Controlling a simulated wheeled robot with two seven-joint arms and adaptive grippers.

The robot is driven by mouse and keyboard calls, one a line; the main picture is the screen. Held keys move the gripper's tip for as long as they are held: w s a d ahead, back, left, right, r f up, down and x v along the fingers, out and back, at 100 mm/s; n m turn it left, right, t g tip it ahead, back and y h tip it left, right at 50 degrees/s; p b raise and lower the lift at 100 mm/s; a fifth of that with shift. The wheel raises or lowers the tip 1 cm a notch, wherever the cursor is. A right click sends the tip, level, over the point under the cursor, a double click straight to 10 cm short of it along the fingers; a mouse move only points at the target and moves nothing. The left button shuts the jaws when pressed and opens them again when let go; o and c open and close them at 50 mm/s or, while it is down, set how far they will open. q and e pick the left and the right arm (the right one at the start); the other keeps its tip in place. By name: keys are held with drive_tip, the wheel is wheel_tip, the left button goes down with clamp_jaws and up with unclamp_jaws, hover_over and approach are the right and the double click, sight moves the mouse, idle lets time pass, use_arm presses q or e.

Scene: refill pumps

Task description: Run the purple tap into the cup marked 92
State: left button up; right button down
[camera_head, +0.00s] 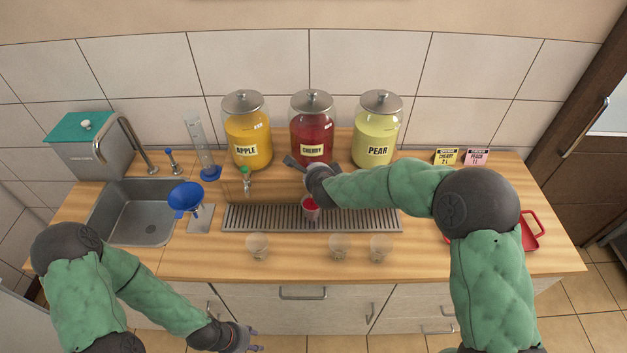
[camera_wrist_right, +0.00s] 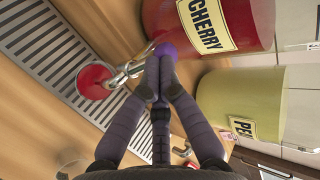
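The red CHERRY jar (camera_head: 312,130) stands between the other jars, and its purple tap handle (camera_wrist_right: 166,50) shows in the right wrist view. My right gripper (camera_wrist_right: 158,68) has its fingers together at this handle, seemingly touching it; my arm covers the tap in the head view. A cup (camera_head: 311,209) with red liquid stands on the drip grate below the tap; it also shows in the right wrist view (camera_wrist_right: 95,81). No number is readable on it. My left gripper (camera_head: 256,340) is low in front of the counter, fingers apart and empty.
Three clear cups stand along the counter front, at left (camera_head: 257,247), middle (camera_head: 339,246) and right (camera_head: 380,248). The APPLE jar (camera_head: 247,130) and PEAR jar (camera_head: 377,130) flank the cherry one. A blue funnel (camera_head: 185,198) stands by the sink (camera_head: 135,220). A red tray (camera_head: 532,232) is at right.

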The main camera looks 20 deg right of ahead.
use_arm(q)
drive_tip(key=shift+r, duration=0.1)
use_arm(e)
drive_tip(key=shift+r, duration=0.1)
drive_tip(key=shift+r+p, duration=0.7)
drive_tip(key=shift+r, duration=0.05)
use_arm(q)
drive_tip(key=shift+r, duration=0.6)
